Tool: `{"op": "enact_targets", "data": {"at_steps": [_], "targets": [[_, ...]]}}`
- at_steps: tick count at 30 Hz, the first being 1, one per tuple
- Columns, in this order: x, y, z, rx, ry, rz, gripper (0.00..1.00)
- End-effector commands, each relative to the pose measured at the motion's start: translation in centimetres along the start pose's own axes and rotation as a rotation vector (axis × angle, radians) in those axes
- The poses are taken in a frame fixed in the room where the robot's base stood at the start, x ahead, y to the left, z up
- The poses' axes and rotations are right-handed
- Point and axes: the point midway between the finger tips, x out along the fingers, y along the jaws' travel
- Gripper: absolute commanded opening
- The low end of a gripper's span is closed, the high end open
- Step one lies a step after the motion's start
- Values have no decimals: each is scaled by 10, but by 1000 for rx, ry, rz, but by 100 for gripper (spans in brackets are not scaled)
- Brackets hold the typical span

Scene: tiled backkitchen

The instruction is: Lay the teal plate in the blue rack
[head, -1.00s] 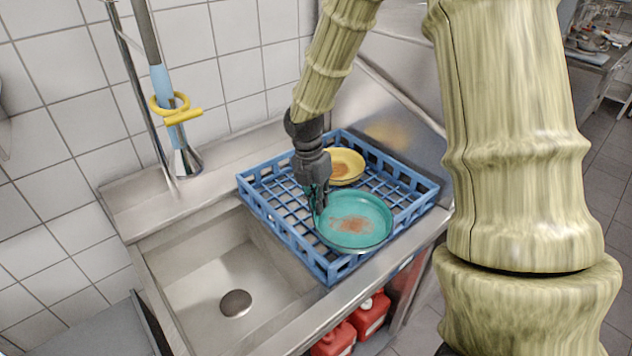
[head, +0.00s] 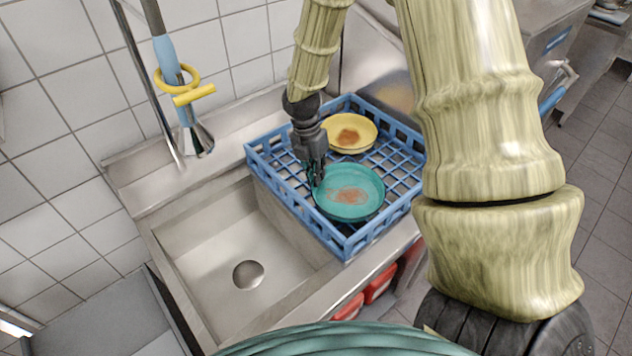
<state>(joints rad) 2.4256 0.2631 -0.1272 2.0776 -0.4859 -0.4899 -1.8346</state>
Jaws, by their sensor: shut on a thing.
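The teal plate (head: 364,207) has a brown smear in its middle and lies face up within the outline of the blue rack (head: 262,181), toward its front. Whether it touches the rack floor I cannot tell. My gripper (head: 316,183) is shut on the plate's left rim, coming from above. The blue rack is an open lattice crate on the steel counter, right of the sink basin. A yellow plate (head: 366,134) with a brown smear sits in the rack behind the teal plate.
The sink basin (head: 215,251) is empty with a round drain. A spray hose with a yellow ring (head: 178,80) hangs over the back ledge, left of the rack. Red containers (head: 379,284) stand under the counter. A teal rounded thing shows at the bottom edge.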

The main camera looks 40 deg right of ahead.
Motion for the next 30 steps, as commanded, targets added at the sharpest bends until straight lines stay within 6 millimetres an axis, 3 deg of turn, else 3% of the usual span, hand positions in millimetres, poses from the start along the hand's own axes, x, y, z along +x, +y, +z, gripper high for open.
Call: {"op": "enact_targets", "data": {"at_steps": [15, 28, 30], "targets": [[39, 6, 0, -1, 0, -2, 0], [44, 7, -1, -1, 0, -1, 0], [43, 7, -1, -1, 0, 0, 14]]}}
